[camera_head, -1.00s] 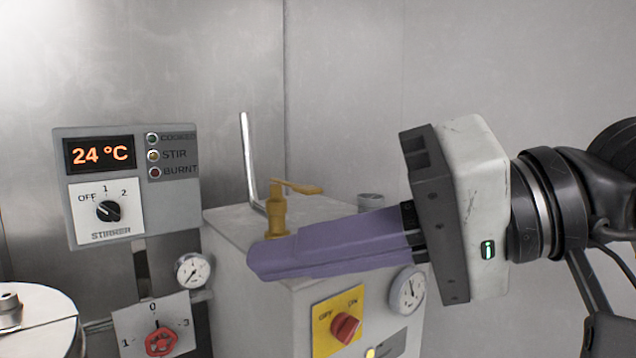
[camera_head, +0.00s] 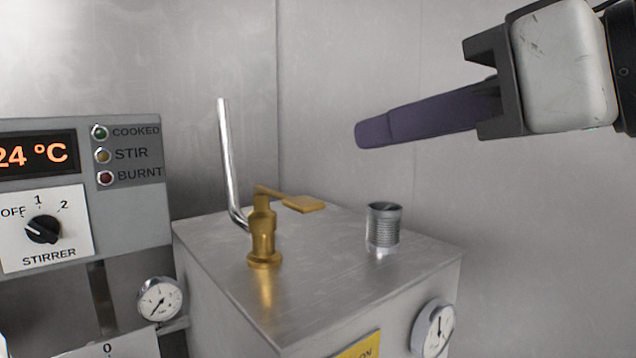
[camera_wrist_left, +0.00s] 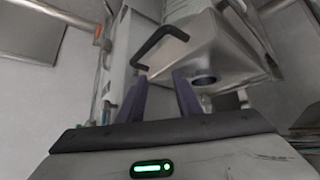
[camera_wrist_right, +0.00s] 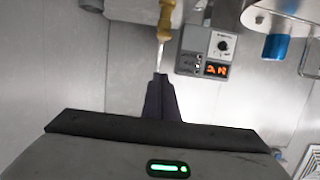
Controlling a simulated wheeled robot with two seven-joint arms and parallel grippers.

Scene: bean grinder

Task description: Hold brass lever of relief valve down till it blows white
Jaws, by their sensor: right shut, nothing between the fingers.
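The brass relief valve (camera_head: 262,232) stands upright on top of a metal box. Its flat brass lever (camera_head: 304,204) sticks out to the right from its top. No white steam shows. My right gripper (camera_head: 362,135), with purple fingers, is shut and empty, above and to the right of the lever and apart from it. In the right wrist view the shut fingers (camera_wrist_right: 160,78) point towards the brass valve (camera_wrist_right: 164,22). My left gripper is outside the head view; in the left wrist view its fingers (camera_wrist_left: 160,90) are spread with a gap between them.
The metal box (camera_head: 330,285) also bears a bent steel pipe (camera_head: 226,160) and a threaded fitting (camera_head: 384,228).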

